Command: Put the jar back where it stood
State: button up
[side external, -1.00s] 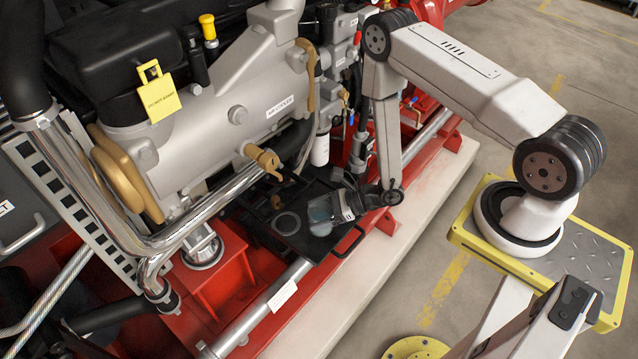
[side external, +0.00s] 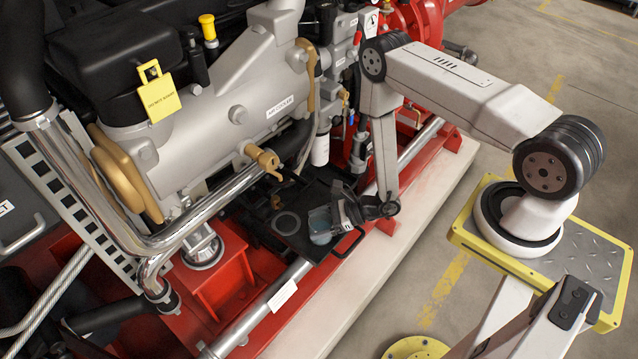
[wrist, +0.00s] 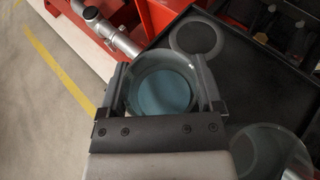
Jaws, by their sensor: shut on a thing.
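The jar (side external: 319,226) is clear glass with blue-grey contents. My gripper (side external: 338,214) is shut around it. In the wrist view the jar (wrist: 161,88) sits between the two fingers of my gripper (wrist: 163,76), seen through its round mouth. It is over the front part of the black tray (side external: 346,245); I cannot tell whether its base touches the tray. A grey ring (side external: 287,223) marks the tray floor left of the jar. The ring also shows beyond the jar in the wrist view (wrist: 195,35), with nothing standing on it.
A second clear round glass thing (wrist: 268,152) is close to my gripper at lower right in the wrist view. The engine with its brass valve (side external: 263,157) rises behind the tray. A silver pipe (side external: 290,275) runs along the red frame in front.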

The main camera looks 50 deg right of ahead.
jog(key=shift+f, duration=0.15)
jog(key=o, duration=1.3)
jog(key=shift+c, duration=0.2)
jog(key=shift+r, duration=0.2)
jog(key=v, duration=1.2)
jog(key=shift+f, duration=0.15)
